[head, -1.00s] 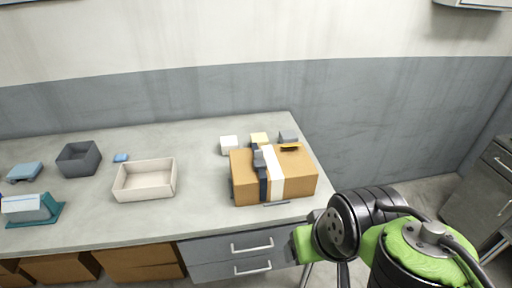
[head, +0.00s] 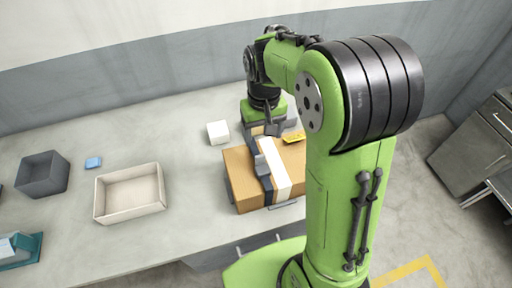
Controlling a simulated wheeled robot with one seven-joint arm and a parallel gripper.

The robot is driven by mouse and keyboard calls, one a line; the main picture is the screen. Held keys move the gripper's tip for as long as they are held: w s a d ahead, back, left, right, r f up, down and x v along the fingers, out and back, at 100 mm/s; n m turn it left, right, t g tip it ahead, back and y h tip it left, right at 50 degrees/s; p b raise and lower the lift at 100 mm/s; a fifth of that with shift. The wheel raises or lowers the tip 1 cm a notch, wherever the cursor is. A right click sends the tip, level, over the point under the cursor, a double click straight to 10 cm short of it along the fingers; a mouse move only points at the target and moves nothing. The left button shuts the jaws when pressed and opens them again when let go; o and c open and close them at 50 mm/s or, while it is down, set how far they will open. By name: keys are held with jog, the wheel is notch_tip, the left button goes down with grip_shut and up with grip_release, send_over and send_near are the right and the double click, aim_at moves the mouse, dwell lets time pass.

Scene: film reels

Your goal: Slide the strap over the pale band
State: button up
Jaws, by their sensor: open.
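A brown cardboard box (head: 239,180) sits near the right end of the counter. A pale band (head: 275,167) runs over its top and down its front. A dark strap (head: 263,175) with a grey raised piece on it lies around the box, just left of the pale band and close beside it. My gripper (head: 272,129) is open, pointing down over the back edge of the box near the strap's far end. Its fingertips are small and partly merge with the things behind, so contact cannot be told. My arm hides the box's right end.
A white block (head: 218,133) stands behind the box. A yellow tag (head: 293,138) lies at the box's back edge. A cream tray (head: 129,194), a dark grey bin (head: 42,174) and a small blue block (head: 93,162) stand to the left. The counter (head: 195,185) between tray and box is clear.

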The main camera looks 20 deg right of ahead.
send_over(263, 169)
notch_tip(263, 169, down, 5)
notch_tip(263, 169, down, 10)
jog(key=shift+w+f+b, duration=0.1)
jog(key=shift+f+b, duration=0.15)
jog(key=shift+b, duration=0.6)
jog(key=shift+c, duration=0.4)
grip_shut()
